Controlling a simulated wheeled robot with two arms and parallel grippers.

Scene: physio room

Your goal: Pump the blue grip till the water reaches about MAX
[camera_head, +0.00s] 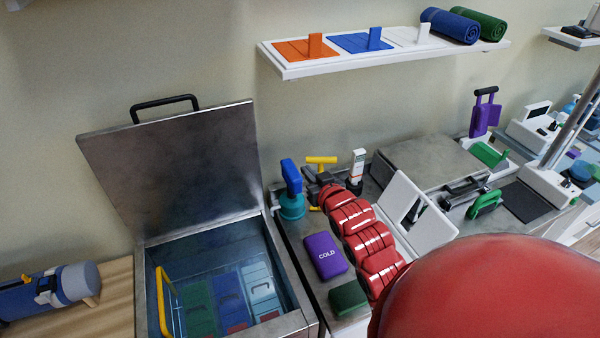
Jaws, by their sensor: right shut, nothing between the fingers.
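The blue grip (291,177) stands upright on a round teal base (291,206) on the counter, just right of the steel tank (224,236). The tank's lid (178,165) is up. Water (225,270) lies in it over green, blue and pale packs; I cannot make out a MAX mark. My red right arm reaches up from the lower right. My right gripper (311,179) is at its far end, small and dark, close to the right of the blue grip. It is shut and empty; I cannot tell if it touches the grip. My left gripper is not in view.
A purple COLD pack (324,256) and a dark green pack (348,299) lie on the counter beside my arm. A yellow-handled item (320,161) and a white tube (357,166) stand behind. A yellow wire handle (167,300) rises in the tank. A shelf (385,58) hangs above.

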